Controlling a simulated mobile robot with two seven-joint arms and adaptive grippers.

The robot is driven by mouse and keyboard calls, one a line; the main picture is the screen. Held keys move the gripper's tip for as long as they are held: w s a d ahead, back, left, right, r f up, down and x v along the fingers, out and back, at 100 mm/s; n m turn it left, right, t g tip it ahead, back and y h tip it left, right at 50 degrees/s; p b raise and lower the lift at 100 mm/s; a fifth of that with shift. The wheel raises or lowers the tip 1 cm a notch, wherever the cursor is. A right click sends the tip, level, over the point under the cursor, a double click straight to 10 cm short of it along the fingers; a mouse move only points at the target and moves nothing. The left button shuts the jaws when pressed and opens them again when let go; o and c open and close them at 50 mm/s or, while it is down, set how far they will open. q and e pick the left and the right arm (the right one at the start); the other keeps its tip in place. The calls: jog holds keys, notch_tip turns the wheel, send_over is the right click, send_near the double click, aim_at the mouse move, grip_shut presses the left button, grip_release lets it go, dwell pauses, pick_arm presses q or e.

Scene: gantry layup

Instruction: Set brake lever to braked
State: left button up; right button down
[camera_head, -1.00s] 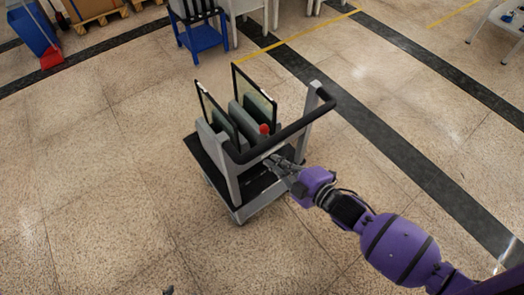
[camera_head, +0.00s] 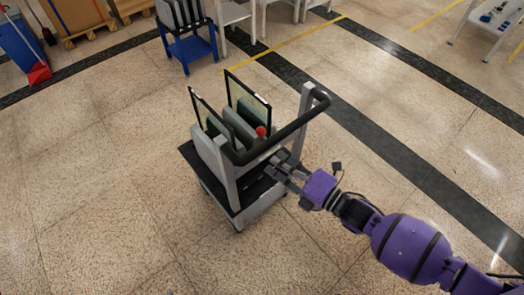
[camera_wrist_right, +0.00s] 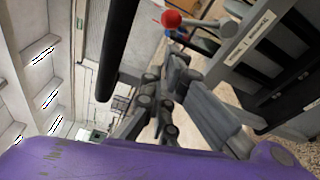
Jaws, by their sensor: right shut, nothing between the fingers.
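The brake lever's red ball knob (camera_head: 261,131) shows on the cart, just behind the black push handle (camera_head: 279,136). In the right wrist view the red knob (camera_wrist_right: 171,19) sits on a short metal rod beside a grey labelled panel. I cannot tell which setting the lever is in. My right gripper (camera_head: 272,166) is below the push handle on the cart's near side, lower than the knob. In the wrist view its shut fingers (camera_wrist_right: 176,68) are empty and appear apart from the knob. My left gripper is out of view.
A blue stand (camera_head: 187,47) is at the back, with a white table (camera_head: 485,22) at far right. The floor around the cart is clear.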

aim_at(265, 133)
jog(key=x, duration=0.9)
jog(key=shift+w+a+p, duration=0.2)
jog(key=shift+a+p, duration=0.05)
jog(key=shift+p, duration=0.05)
jog(key=shift+d, duration=0.1)
jog(key=shift+w+d+r+m, duration=0.15)
jog(key=shift+d+r+m, duration=0.05)
jog(key=shift+r+m, duration=0.1)
jog(key=shift+d+r, duration=0.1)
jog(key=w+d+m, duration=0.1)
jog(key=d+r+m+b, duration=0.1)
jog(key=m, duration=0.1)
jog(key=shift+w+d+r, duration=0.1)
jog(key=shift+w+r, duration=0.1)
jog(key=shift+w, duration=0.15)
jog(key=m, duration=0.2)
jog(key=m+y, duration=0.1)
jog(key=shift+w+d+r+t, duration=0.2)
jog(key=shift+w+d+t, duration=0.1)
jog(key=shift+d+t, duration=0.1)
jog(key=shift+w+d+r+m+t+b, duration=0.2)
jog(key=shift+d+m+b, duration=0.1)
jog(key=shift+m, duration=0.5)
jog(key=shift+w+d+r+m+t+b, duration=0.1)
jog(key=shift+w+d+m+t+b, duration=0.15)
jog(key=shift+m, duration=0.55)
